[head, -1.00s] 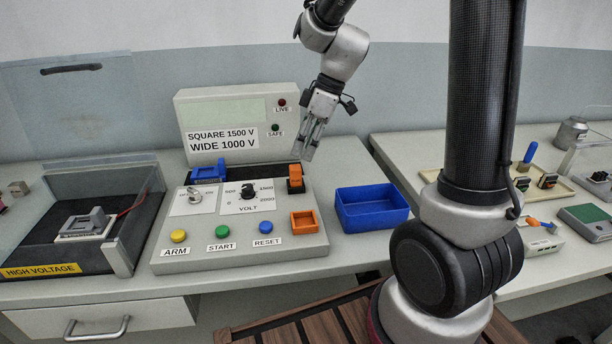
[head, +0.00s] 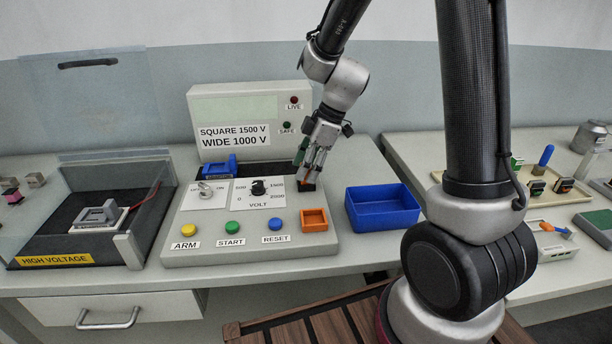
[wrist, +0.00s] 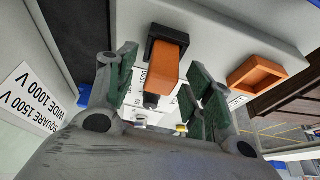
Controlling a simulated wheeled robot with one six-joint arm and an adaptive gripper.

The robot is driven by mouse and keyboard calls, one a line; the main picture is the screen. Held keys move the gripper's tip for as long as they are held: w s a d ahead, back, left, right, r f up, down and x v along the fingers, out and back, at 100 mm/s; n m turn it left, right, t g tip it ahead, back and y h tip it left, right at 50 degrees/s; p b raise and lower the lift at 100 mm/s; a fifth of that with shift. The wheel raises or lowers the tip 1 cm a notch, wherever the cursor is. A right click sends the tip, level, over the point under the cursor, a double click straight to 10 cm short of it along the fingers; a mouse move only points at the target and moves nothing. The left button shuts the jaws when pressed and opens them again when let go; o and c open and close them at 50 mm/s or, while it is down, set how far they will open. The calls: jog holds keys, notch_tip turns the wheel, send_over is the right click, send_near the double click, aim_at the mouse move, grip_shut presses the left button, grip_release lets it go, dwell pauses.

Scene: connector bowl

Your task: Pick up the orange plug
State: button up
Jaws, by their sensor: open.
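The orange plug (wrist: 165,65) stands in a black socket at the back right of the grey control panel. In the wrist view it lies between the green-padded fingers of my gripper (wrist: 158,92), with a gap on each side. In the head view my gripper (head: 310,168) is over the plug (head: 306,184) and hides most of it. My gripper is open and holds nothing.
An empty orange square holder (head: 314,220) is on the panel's right, in front of the plug. A blue bowl (head: 382,208) stands to the right of the panel. A blue connector (head: 220,168) sits at the panel's back left, and the labelled display (head: 249,120) rises behind.

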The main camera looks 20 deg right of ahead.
jog(key=shift+f, duration=0.2)
jog(key=c, duration=1.1)
jog(key=shift+a+r, duration=0.1)
jog(key=shift+r, duration=0.1)
